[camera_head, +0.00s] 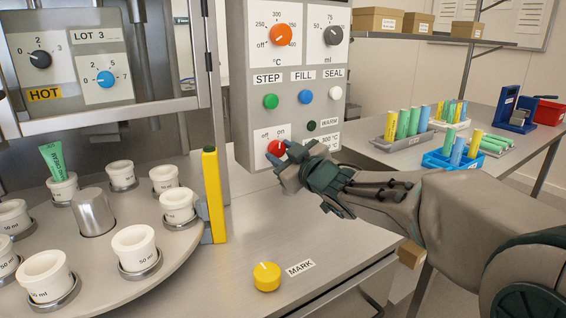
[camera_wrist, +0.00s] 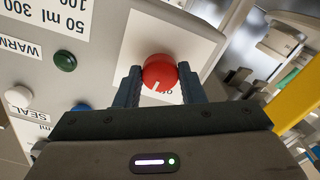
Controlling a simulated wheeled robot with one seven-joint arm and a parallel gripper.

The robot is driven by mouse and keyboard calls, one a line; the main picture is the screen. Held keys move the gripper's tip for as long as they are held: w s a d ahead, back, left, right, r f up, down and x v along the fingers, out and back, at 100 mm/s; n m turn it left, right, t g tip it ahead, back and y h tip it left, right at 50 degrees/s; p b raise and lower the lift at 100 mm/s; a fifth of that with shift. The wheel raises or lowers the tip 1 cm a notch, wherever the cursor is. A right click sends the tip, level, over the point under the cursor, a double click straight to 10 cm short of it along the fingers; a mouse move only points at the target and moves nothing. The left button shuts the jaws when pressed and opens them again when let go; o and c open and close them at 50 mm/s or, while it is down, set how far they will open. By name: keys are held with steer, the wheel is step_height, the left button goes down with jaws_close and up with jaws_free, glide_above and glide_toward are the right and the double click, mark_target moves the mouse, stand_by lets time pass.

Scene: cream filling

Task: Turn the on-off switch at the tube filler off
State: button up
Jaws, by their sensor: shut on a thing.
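The red on-off switch (camera_head: 276,148) is a round knob at the lower left of the tube filler's control panel (camera_head: 240,60), below the words off and on. My gripper (camera_head: 288,160) reaches it from the right. In the wrist view the red switch (camera_wrist: 159,72) sits between the two fingers of my gripper (camera_wrist: 160,85), which are shut on its sides. Its white mark points downward in that view. The lettering beside it is mostly hidden by the knob and fingers, so I cannot tell exactly which word the mark meets.
Green, blue and white buttons (camera_head: 335,93) sit above the switch. An orange dial (camera_head: 281,34) is higher up. A yellow post (camera_head: 214,195) stands left, beside the turntable with white cups (camera_head: 134,247). A yellow MARK knob (camera_head: 267,277) is on the bench below my arm.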

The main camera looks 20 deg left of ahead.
steer(key=n+b, duration=0.2)
steer(key=n, duration=0.2)
steer(key=shift+f+b, duration=0.1)
steer(key=shift+b, duration=0.2)
steer(key=shift+n+b, duration=0.6)
steer(key=shift+n, duration=0.8)
steer(key=o, duration=1)
steer(key=shift+d, duration=0.1)
steer(key=p+v, duration=0.2)
steer(key=v, duration=1.1)
steer(key=shift+s+d, duration=0.2)
steer(key=shift+d, duration=0.1)
